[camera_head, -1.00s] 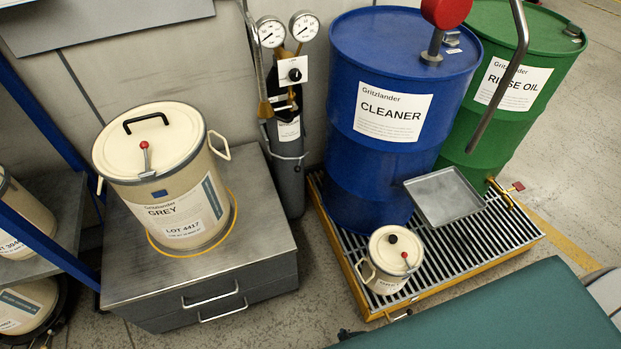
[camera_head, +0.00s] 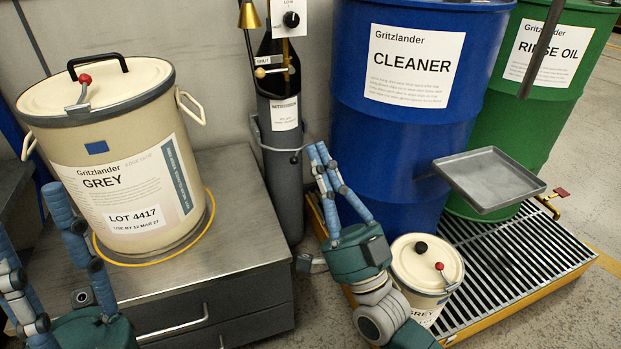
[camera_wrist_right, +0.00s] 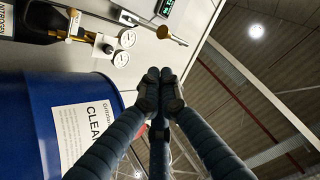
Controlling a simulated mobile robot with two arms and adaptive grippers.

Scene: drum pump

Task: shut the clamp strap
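The large cream GREY pail (camera_head: 110,160) stands upright on the metal cabinet in the head view. A dark band (camera_head: 110,113) runs around its lid, with a red-knobbed lever (camera_head: 84,88) at the lid's edge. Another strap (camera_head: 287,149) circles the gas cylinder. I cannot tell which is the clamp strap. My left gripper (camera_head: 30,215) is low at the left, in front of the pail, open and empty, partly out of frame. My right gripper (camera_head: 320,148) points up between the cylinder and the blue drum, its fingertips together and empty; the fingertips also meet in the right wrist view (camera_wrist_right: 160,76).
The blue CLEANER drum (camera_head: 405,130) and green RINSE OIL drum (camera_head: 545,70) stand on a grated pallet (camera_head: 520,250). A small GREY pail (camera_head: 427,262) is beside my right arm. A grey tray (camera_head: 490,180) juts out. The cabinet top (camera_head: 235,215) is clear right of the pail.

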